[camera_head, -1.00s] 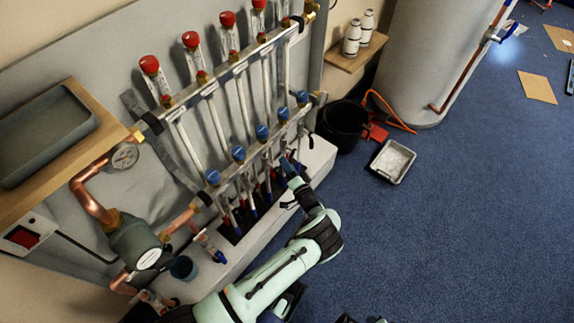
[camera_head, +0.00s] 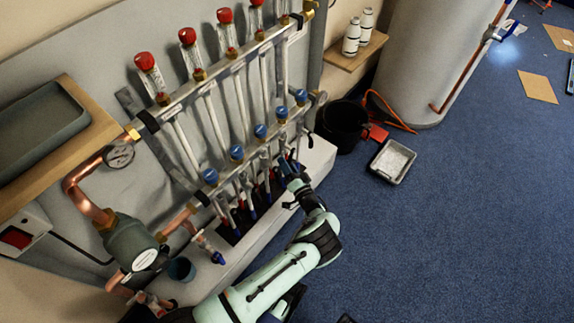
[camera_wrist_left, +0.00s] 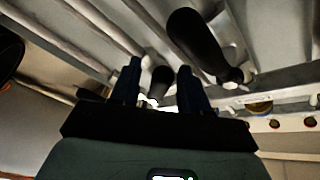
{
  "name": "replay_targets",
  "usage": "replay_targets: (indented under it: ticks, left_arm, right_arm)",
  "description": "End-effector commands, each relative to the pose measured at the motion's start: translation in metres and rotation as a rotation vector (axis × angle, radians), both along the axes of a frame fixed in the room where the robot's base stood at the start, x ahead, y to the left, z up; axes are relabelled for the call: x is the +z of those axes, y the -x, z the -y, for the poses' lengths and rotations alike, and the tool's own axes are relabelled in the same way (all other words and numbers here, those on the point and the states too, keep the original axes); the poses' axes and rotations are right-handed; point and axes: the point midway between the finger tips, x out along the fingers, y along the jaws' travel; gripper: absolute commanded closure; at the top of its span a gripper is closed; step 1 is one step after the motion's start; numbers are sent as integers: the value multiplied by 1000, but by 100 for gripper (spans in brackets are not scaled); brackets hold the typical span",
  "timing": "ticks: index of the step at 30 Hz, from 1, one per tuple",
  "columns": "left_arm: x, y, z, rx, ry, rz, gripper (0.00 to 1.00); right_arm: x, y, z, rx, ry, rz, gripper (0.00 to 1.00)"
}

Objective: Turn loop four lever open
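Pipes with small levers hang below the lower rail. My left gripper (camera_head: 284,163) is at the right end of these levers, and its fingertips are hard to make out there. In the left wrist view the two dark blue fingers (camera_wrist_left: 158,76) are apart. A black lever end (camera_wrist_left: 161,82) shows in the gap between them; contact cannot be told. A larger black lever handle (camera_wrist_left: 195,40) is just right of the fingers. Which lever is loop four is not marked.
A pump (camera_head: 132,243) and a gauge (camera_head: 119,154) are at the left. A white ledge (camera_head: 232,262) runs under the manifold. A black bucket (camera_head: 342,126) and a grey tray (camera_head: 393,161) stand on the floor to the right. The blue carpet (camera_head: 460,230) is mostly clear.

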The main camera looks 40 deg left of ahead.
Motion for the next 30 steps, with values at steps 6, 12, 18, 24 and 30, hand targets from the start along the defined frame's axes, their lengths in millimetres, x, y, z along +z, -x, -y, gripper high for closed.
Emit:
replay_targets:
  ticks: [6, 12, 18, 24, 30]
  left_arm:
    - [0, 0, 0, 0, 0, -1, 55]
    - [-2, 9, 17, -2, 1, -3, 55]
    - [-6, 29, 56, -4, 1, -3, 55]
    - [-12, 48, 93, -3, -1, -2, 55]
    - [-15, 59, 114, -1, 0, -1, 55]
  right_arm:
    - [0, 0, 0, 0, 0, 1, 57]
    - [9, -8, -1, 1, 2, 29, 57]
    - [26, -25, -4, 5, 4, 87, 57]
    - [34, -27, -7, 10, -1, 96, 57]
    - [36, -22, -10, 14, -7, 82, 57]
